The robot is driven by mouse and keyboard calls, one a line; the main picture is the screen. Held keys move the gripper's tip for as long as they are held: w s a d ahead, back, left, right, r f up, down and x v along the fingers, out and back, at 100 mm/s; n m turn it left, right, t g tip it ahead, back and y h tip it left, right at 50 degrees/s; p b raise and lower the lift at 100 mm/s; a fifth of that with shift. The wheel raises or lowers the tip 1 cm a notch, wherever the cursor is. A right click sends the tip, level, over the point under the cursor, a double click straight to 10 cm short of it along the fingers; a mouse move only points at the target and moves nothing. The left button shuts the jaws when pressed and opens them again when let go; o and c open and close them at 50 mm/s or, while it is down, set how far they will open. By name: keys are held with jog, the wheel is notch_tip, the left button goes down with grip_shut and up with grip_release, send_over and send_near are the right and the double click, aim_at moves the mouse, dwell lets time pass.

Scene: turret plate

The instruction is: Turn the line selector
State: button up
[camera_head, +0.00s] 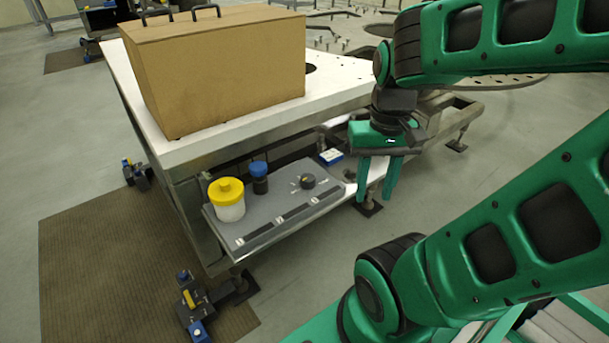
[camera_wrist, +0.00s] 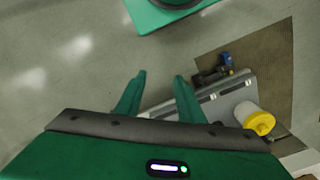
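The line selector is most likely the small black knob (camera_head: 307,181) on the right part of the grey control panel (camera_head: 270,208), with small marks around it. The panel sits on a low ledge of the white-topped table. My gripper (camera_head: 376,197) hangs to the right of the knob with its green fingers pointing down, apart and empty. In the wrist view the two fingers (camera_wrist: 160,82) are also spread, with the panel (camera_wrist: 205,100) partly hidden behind the right finger. The knob cannot be made out there.
A yellow-capped white jar (camera_head: 228,200) and a blue-topped black knob (camera_head: 259,176) stand on the panel's left part. A blue and white box (camera_head: 331,156) lies behind the selector. A large cardboard box (camera_head: 215,70) stands on the tabletop (camera_head: 340,90). The floor in front is partly clear.

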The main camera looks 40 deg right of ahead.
jog(key=o, duration=0.3)
jog(key=shift+s+r, duration=0.25)
jog(key=shift+s, duration=0.05)
jog(key=shift+o, duration=0.2)
jog(key=n, duration=0.9)
send_over(308, 177)
notch_tip(308, 177, down, 8)
jog(key=r, duration=0.1)
notch_tip(308, 177, down, 11)
jog(key=shift+r, duration=0.1)
jog(key=c, duration=1)
